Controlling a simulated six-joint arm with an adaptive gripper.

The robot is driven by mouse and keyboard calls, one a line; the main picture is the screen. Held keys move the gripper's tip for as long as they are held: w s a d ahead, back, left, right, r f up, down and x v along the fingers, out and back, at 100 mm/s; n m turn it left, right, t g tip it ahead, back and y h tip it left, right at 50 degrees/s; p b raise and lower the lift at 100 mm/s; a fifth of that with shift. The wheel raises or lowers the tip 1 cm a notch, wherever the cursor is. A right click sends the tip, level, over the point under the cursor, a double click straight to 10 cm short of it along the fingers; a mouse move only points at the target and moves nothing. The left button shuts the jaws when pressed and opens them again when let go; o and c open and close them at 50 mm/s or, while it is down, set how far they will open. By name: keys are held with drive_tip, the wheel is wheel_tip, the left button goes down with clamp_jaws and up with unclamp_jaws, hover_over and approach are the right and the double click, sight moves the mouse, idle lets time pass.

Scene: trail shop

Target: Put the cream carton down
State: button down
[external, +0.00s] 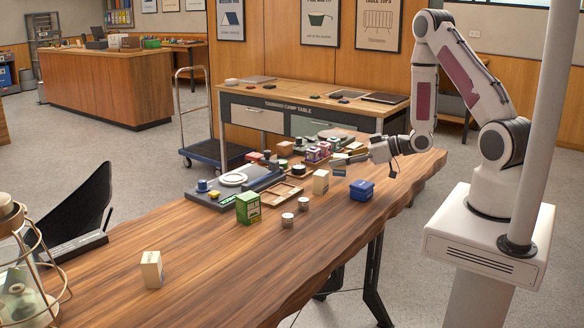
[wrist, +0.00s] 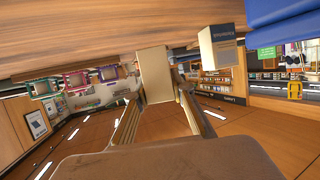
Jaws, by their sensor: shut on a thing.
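My gripper (external: 342,160) reaches left over the table near its far side. It is shut on a pale cream carton (wrist: 154,76), which sits between the two fingers in the wrist view. In the external view the held carton (external: 340,171) shows only as a small pale and blue patch below the fingers. A second cream carton (external: 320,182) stands upright on the table just left of my gripper; it shows its dark printed side in the wrist view (wrist: 228,48). A third cream carton (external: 151,269) stands alone at the front left.
A blue box (external: 362,190) stands on the wooden table (external: 230,265) near my gripper. Two small tins (external: 288,219) and a green box (external: 248,208) stand farther left. A wooden tray (external: 282,194) and several coloured boxes (external: 318,152) lie behind. The front middle of the table is clear.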

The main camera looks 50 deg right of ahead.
sight(339, 156)
drive_tip(key=shift+r, duration=3.9)
